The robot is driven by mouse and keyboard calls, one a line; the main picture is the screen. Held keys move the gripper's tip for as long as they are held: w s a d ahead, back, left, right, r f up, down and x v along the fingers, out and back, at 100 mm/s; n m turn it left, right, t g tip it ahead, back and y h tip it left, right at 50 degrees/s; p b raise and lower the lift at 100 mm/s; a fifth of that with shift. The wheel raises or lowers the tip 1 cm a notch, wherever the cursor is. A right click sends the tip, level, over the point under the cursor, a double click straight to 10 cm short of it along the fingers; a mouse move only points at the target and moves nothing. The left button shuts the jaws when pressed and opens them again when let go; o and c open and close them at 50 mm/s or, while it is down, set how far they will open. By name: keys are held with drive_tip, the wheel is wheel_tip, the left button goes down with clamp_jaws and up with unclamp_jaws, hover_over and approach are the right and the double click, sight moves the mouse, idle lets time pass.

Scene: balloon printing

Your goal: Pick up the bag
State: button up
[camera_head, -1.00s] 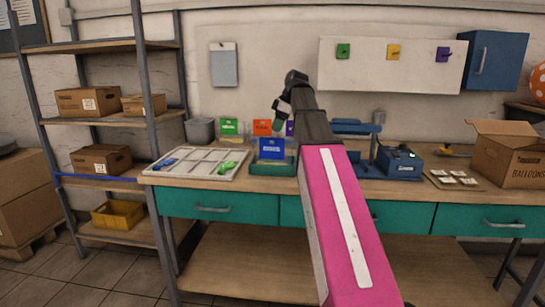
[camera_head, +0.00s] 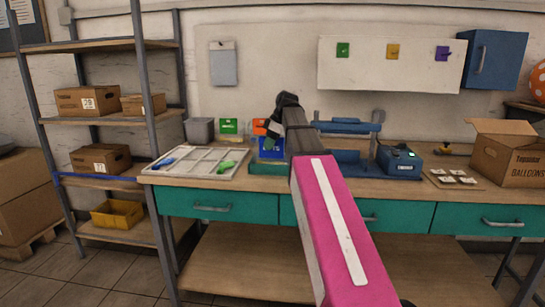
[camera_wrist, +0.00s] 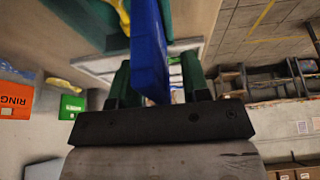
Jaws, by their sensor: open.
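The blue bag (camera_head: 271,154) stands upright in a teal holder (camera_head: 268,169) on the workbench, partly hidden by my gripper in the head view. In the wrist view the blue bag (camera_wrist: 149,50) comes edge-on between the two green fingers of my gripper (camera_wrist: 157,78). The fingers stand apart, one on each side of the bag. I cannot tell whether either finger touches it. In the head view my gripper (camera_head: 273,131) is at the top of the bag.
A green bag (camera_head: 229,126) and an orange bag (camera_head: 259,127) stand behind. A partitioned tray (camera_head: 195,163) with small balloons lies left on the bench. A blue press (camera_head: 346,160), a blue device (camera_head: 399,160) and an open balloon carton (camera_head: 507,155) are to the right.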

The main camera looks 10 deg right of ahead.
clamp_jaws()
drive_tip(key=shift+r, duration=0.15)
